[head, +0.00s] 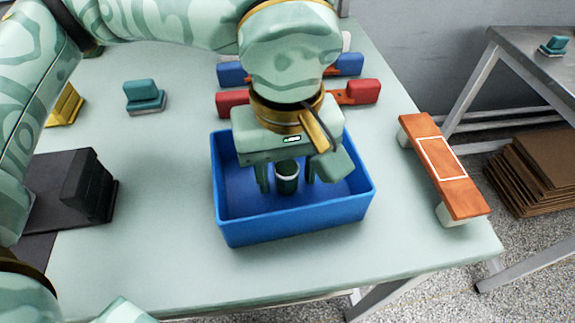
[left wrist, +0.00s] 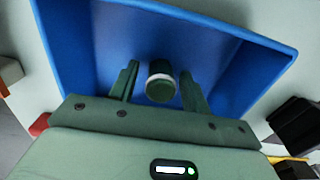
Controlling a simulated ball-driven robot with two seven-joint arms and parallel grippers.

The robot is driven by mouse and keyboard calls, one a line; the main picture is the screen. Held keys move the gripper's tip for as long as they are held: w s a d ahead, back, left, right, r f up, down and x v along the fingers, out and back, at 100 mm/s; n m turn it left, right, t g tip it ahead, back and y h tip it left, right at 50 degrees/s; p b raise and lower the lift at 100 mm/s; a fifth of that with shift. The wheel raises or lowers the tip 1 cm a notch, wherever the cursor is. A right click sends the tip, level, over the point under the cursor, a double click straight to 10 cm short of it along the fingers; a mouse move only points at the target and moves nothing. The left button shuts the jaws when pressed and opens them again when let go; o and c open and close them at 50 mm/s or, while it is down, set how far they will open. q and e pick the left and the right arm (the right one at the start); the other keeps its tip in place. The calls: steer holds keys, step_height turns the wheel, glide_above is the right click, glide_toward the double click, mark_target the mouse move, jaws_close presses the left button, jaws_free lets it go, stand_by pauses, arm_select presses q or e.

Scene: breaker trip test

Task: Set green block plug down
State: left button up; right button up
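A dark green round plug with a white ring (head: 287,178) is inside the blue bin (head: 300,229). It also shows in the left wrist view (left wrist: 160,88). My left gripper (head: 287,183) points down into the bin, with one finger on each side of the plug. A gap shows between the plug and each finger, so the gripper is open around it. In the left wrist view, the fingers (left wrist: 159,82) stand apart with the plug between them. Whether the plug touches the bin floor is hard to tell. My right gripper is not in view.
A teal block on a grey base (head: 145,97) stands left of the bin. A black block-shaped fixture (head: 87,185) is farther left. Red blocks (head: 363,91) and blue blocks (head: 349,64) are behind. An orange board (head: 445,172) lies along the table's right edge.

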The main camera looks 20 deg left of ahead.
mark_target(286, 166)
arm_select(q)
steer(key=shift+r, duration=0.1)
steer(key=shift+r, duration=0.3)
step_height(286, 166, up, 11)
steer(key=p, duration=0.5)
steer(key=shift+s+f, duration=0.1)
steer(key=shift+f, duration=0.1)
steer(key=shift+r, duration=0.55)
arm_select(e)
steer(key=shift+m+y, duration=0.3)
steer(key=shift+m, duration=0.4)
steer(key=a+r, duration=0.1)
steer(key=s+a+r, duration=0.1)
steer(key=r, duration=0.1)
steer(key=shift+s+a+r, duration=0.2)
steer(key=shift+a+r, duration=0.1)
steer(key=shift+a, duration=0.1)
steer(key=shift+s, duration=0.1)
